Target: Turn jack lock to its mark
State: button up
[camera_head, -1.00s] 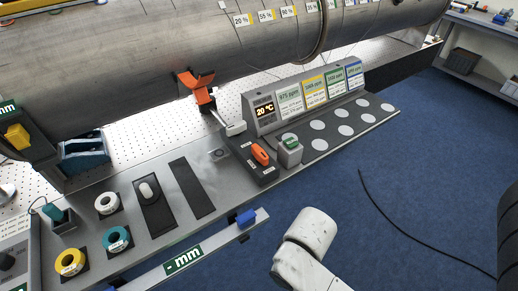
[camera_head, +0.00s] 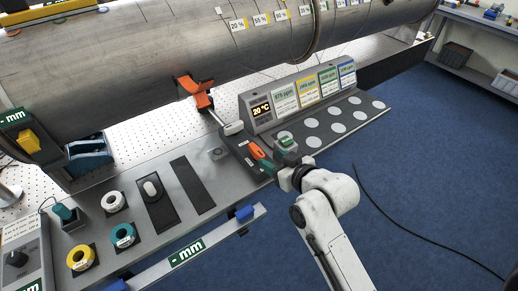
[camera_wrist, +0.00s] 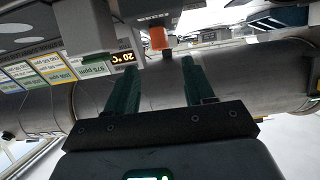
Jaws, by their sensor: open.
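An orange jack (camera_head: 194,91) stands against the underside of the pipe, with a pale handle (camera_head: 233,128) on a rod in front of it. An orange lever (camera_head: 256,152) lies on a dark plate beside the display box. I cannot tell for sure which part is the jack lock. My gripper (camera_head: 274,157) is over the bench edge, close to the orange lever; contact cannot be told. In the wrist view, my gripper (camera_wrist: 160,68) shows two green fingers spread apart with nothing held.
A grey block with a green top (camera_head: 287,143) stands right beside my gripper. The display box (camera_head: 262,110) and several labelled cards are behind it. The large pipe (camera_head: 150,65) spans the back. Ring gauges (camera_head: 122,235) sit at left. White discs (camera_head: 335,126) lie on the right shelf.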

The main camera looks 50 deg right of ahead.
aim_at(259, 152)
jog(key=p+x, duration=0.1)
jog(key=x, duration=0.8)
jog(key=shift+w+f+p, duration=0.1)
jog(key=shift+w+p, duration=0.05)
jog(key=shift+p, duration=0.15)
jog(key=shift+c, duration=0.4)
jog(key=c, duration=0.9)
